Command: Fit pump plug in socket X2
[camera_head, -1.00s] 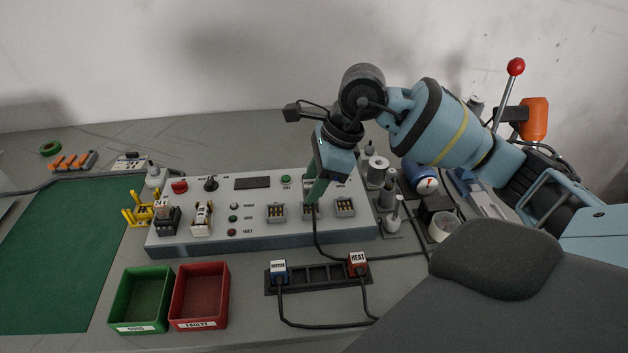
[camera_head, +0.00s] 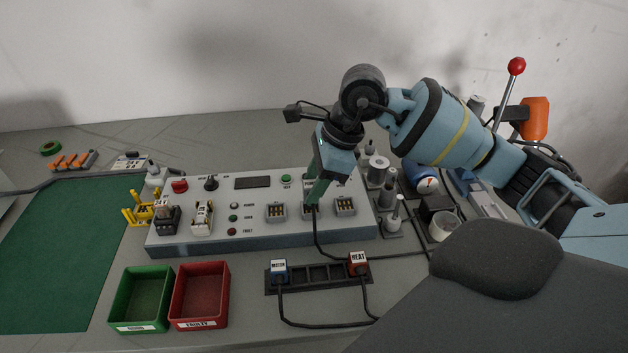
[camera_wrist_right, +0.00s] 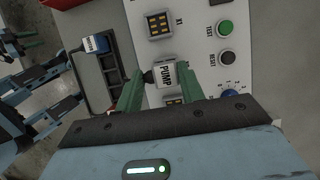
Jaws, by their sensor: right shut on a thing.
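My right gripper (camera_head: 311,201) is over the middle socket of the grey control panel (camera_head: 190,240), pointing down. In the right wrist view its green fingers (camera_wrist_right: 160,88) are shut on the white pump plug (camera_wrist_right: 162,76), labelled PUMP. The plug is at the middle socket, which it and the fingers hide; I cannot tell how deep it sits. Socket X1 (camera_wrist_right: 158,24) is empty beside it; in the head view it is the left socket (camera_head: 276,212). The right socket (camera_head: 345,207) looks empty too.
A black holder (camera_head: 318,283) in front of the panel carries the blue-topped plug (camera_head: 279,267) and the red HEAT plug (camera_head: 358,261). Cables run along the table there. Green (camera_head: 140,298) and red (camera_head: 200,295) bins stand front left. Grey cylinders (camera_head: 378,168) crowd the panel's right.

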